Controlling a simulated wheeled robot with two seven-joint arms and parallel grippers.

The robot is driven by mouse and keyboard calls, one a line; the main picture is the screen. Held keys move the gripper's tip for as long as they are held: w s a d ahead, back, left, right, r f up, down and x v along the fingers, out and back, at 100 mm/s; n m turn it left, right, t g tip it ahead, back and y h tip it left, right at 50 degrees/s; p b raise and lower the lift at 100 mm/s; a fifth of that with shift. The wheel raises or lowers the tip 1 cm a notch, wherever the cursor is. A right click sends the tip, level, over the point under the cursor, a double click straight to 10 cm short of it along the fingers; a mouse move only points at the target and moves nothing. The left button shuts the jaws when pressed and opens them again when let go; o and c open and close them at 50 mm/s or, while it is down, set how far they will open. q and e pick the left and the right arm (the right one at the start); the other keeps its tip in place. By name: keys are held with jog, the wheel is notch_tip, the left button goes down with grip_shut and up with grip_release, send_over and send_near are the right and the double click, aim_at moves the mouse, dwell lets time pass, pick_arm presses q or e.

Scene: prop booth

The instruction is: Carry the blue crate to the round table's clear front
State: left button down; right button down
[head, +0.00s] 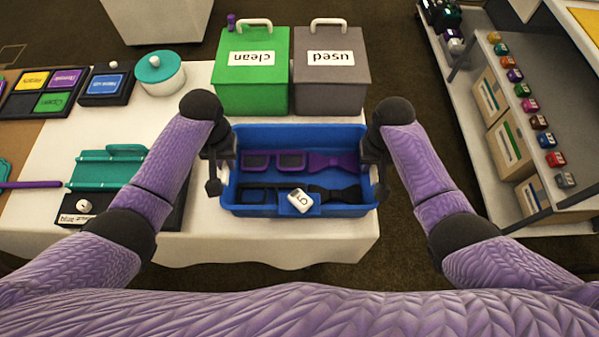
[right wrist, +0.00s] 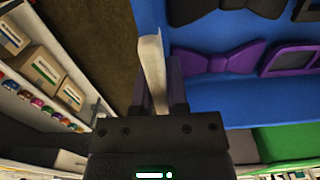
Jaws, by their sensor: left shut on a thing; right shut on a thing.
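The blue crate (head: 300,208) is in the middle of the head view, over the front of a white-clothed table. My left gripper (head: 216,178) is shut at the crate's left end. My right gripper (head: 375,172) is shut on the right end. In the right wrist view, a pale handle bar (right wrist: 152,72) sits between its fingers, beside the crate's blue inside (right wrist: 230,95). I cannot tell whether the crate touches the cloth. No round table is clearly in view.
A green "clean" bin (head: 250,85) and a grey "used" bin (head: 331,85) stand close behind the crate. A teal folder-like piece (head: 108,165) and a teal-lidded pot (head: 159,73) are left. A shelf unit (head: 480,120) stands right, across open dark floor (head: 408,220).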

dwell(0.3)
